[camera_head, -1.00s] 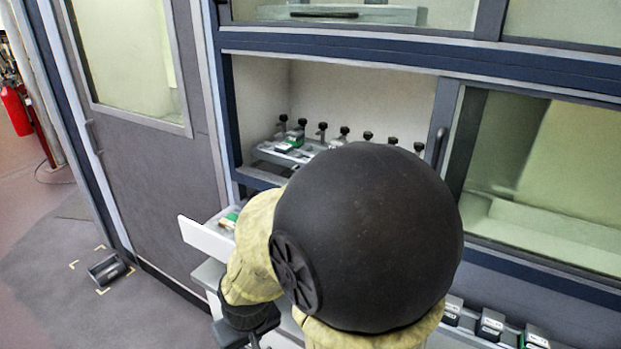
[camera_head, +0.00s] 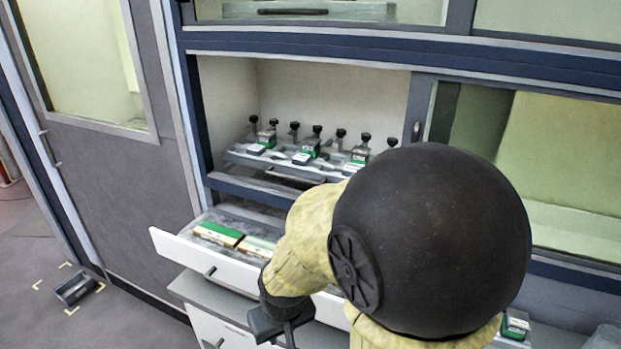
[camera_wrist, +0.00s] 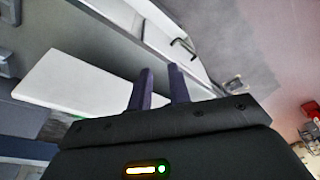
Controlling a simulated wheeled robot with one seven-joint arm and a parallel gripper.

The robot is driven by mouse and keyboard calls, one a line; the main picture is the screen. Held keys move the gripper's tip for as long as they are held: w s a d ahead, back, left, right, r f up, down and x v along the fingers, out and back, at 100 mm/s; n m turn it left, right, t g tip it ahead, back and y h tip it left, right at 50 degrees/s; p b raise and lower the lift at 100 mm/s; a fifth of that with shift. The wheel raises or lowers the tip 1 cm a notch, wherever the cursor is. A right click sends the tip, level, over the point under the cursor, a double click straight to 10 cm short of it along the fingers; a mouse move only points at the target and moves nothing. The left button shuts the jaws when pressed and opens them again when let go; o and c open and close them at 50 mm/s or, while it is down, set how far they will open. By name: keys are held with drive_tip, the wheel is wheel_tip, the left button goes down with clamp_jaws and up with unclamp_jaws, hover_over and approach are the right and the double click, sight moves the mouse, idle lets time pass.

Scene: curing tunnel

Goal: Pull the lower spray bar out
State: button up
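No part is clearly marked as the lower spray bar, and I cannot tell which one it is. A grey tray (camera_head: 240,156) with several black-knobbed fixtures sits in the open bay in the head view. Below it a white-fronted drawer (camera_head: 185,253) stands pulled out, with a bar handle on its front. My gripper (camera_wrist: 160,69) shows two dark purple fingers in the wrist view, apart with nothing between them. A white panel (camera_wrist: 75,92) lies beyond the fingers to the left, apart from them as far as I can see. In the head view my arm hides the drawer's right part.
Green-labelled boxes (camera_head: 218,233) lie in the drawer. A closed grey door (camera_head: 115,200) is at left, and a glazed sliding panel (camera_head: 560,150) at right. A dark bin (camera_head: 75,288) stands on the floor within corner marks. The floor around it is clear.

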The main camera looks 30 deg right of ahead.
drive_tip(key=shift+d, duration=0.1)
drive_tip(key=w+r+m+t+h+p, duration=0.1)
drive_tip(key=w+r+m+t, duration=0.4)
drive_tip(key=w, duration=0.6)
drive_tip(key=w+r+m+t+h+p, duration=0.1)
drive_tip(key=w+r+m+t, duration=0.1)
drive_tip(key=w+m, duration=0.6)
drive_tip(key=w+d+r+m+h, duration=0.4)
drive_tip(key=w+d+m+h, duration=0.3)
drive_tip(key=m, duration=0.8)
drive_tip(key=w+h, duration=0.1)
drive_tip(key=h, duration=0.2)
drive_tip(key=shift+w+d+r+m, duration=0.25)
drive_tip(key=shift+w+r+m, duration=0.05)
drive_tip(key=shift+w+r, duration=0.1)
